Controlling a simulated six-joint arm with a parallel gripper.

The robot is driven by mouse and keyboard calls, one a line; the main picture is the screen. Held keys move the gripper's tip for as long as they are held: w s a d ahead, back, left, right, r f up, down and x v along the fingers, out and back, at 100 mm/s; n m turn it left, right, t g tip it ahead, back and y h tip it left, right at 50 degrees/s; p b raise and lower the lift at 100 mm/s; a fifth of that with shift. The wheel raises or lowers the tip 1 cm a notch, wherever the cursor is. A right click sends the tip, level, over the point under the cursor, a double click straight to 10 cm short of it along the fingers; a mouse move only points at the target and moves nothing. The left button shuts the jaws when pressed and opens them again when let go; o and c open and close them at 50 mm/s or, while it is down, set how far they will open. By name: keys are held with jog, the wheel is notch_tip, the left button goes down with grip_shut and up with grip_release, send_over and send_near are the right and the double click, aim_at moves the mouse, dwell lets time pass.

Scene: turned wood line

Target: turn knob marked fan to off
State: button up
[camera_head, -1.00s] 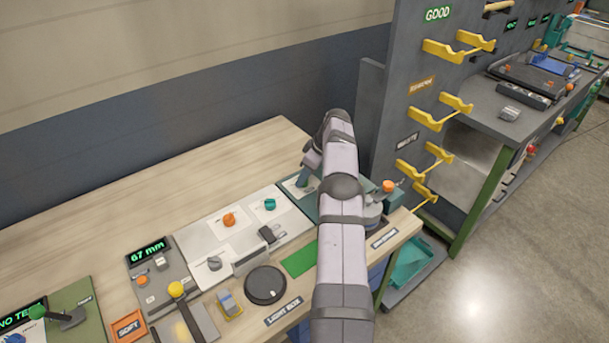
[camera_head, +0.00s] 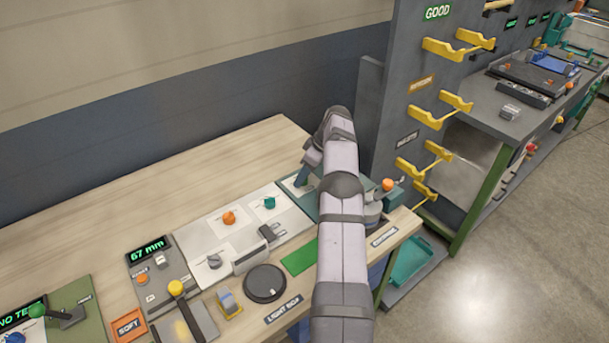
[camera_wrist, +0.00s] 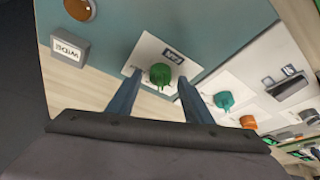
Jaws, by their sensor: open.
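In the wrist view a green knob (camera_wrist: 160,75) sits on a white plate (camera_wrist: 148,50) fixed to a teal panel. A small dark label (camera_wrist: 174,56) on that plate is too small to read, so I cannot tell if it says fan. My gripper (camera_wrist: 158,77) is open, with one finger on each side of the green knob and no clear contact. In the head view my gripper (camera_head: 302,178) is over the white plate (camera_head: 291,188) at the right of the bench, and the green knob is hidden.
A teal knob (camera_wrist: 223,100) and an orange knob (camera_wrist: 247,121) sit on a neighbouring pale panel. A grey labelled block (camera_wrist: 69,49) and an orange button (camera_wrist: 80,8) lie on the other side. In the head view a dark rack wall (camera_head: 400,100) stands close to my arm.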

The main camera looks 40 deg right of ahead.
jog(key=b+v, duration=0.1)
jog(key=v, duration=0.6)
jog(key=shift+b, duration=0.35)
jog(key=a+r+p, duration=0.3)
jog(key=a+r, duration=0.1)
jog(key=r, duration=0.3)
jog(key=shift+w+d+f+m+h+p, duration=0.4)
jog(key=shift+f+m, duration=0.4)
jog(key=shift+f, duration=1.5)
jog(key=shift+w+d+f+m+h+p, duration=0.2)
jog(key=shift+w+d+f+m+p, duration=0.4)
jog(key=shift+f, duration=1.75)
jog(key=shift+w+d+f+m+h+p, duration=0.25)
jog(key=shift+f+m+p, duration=0.55)
jog(key=shift+f, duration=1.5)
jog(key=shift+s+b, duration=0.1)
jog(key=shift+b, duration=0.2)
jog(key=shift+c, duration=0.7)
jog(key=c, duration=0.9)
